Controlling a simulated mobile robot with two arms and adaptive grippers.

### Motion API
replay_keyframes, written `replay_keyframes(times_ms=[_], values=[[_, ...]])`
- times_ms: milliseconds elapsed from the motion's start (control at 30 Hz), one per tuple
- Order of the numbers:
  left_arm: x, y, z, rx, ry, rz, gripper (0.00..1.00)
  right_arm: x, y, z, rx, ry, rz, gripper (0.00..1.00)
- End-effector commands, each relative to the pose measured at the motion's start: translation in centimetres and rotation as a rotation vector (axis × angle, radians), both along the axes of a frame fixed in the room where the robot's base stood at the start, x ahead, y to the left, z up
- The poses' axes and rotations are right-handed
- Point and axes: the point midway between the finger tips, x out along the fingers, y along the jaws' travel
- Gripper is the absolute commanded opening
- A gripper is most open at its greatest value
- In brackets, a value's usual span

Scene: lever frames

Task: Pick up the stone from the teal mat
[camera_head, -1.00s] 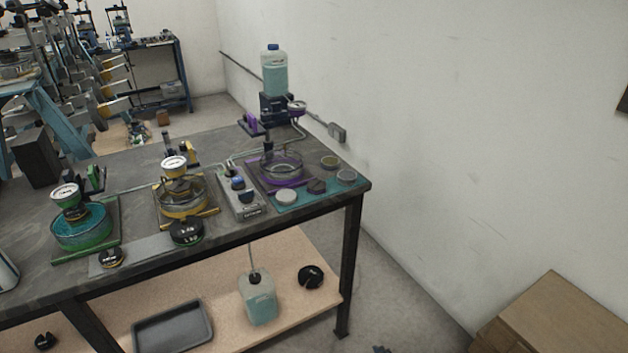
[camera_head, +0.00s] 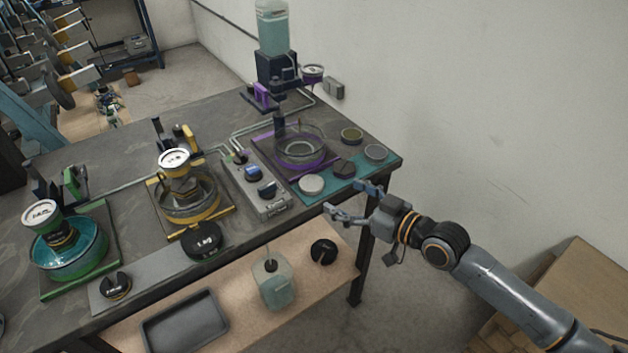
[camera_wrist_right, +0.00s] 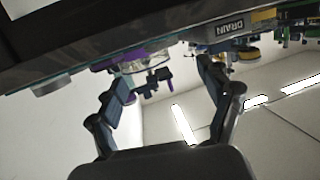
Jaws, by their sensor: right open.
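The teal mat (camera_head: 362,171) lies on the right end of the workbench. My right gripper (camera_head: 344,198) is open and empty, just off the bench's front edge, in front of the mat and apart from the lump. Its two spread fingers also show in the right wrist view (camera_wrist_right: 160,82); I cannot make out the lump there. My left gripper is not in view.
The purple-framed glass dish (camera_head: 300,150) stands behind the mat, with a bottle of pale teal liquid (camera_head: 272,27) above. A grey control box (camera_head: 258,186) is left of the mat. The white wall is beyond the bench's right end. A wooden box (camera_head: 570,300) stands lower right.

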Motion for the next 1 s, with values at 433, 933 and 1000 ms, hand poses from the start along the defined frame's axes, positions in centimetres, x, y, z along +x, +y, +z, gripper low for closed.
replay_keyframes(times_ms=[433, 933, 1000], values=[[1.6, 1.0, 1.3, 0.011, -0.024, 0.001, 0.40, 3.2, 3.9, -0.8, 0.003, 0.000, 0.000, 0.79], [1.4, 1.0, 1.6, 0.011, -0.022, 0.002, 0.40, 5.4, 6.4, -1.9, -0.002, -0.002, -0.002, 0.79], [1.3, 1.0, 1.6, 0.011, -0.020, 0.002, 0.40, 5.4, 6.4, -1.9, -0.002, -0.002, -0.002, 0.71]])
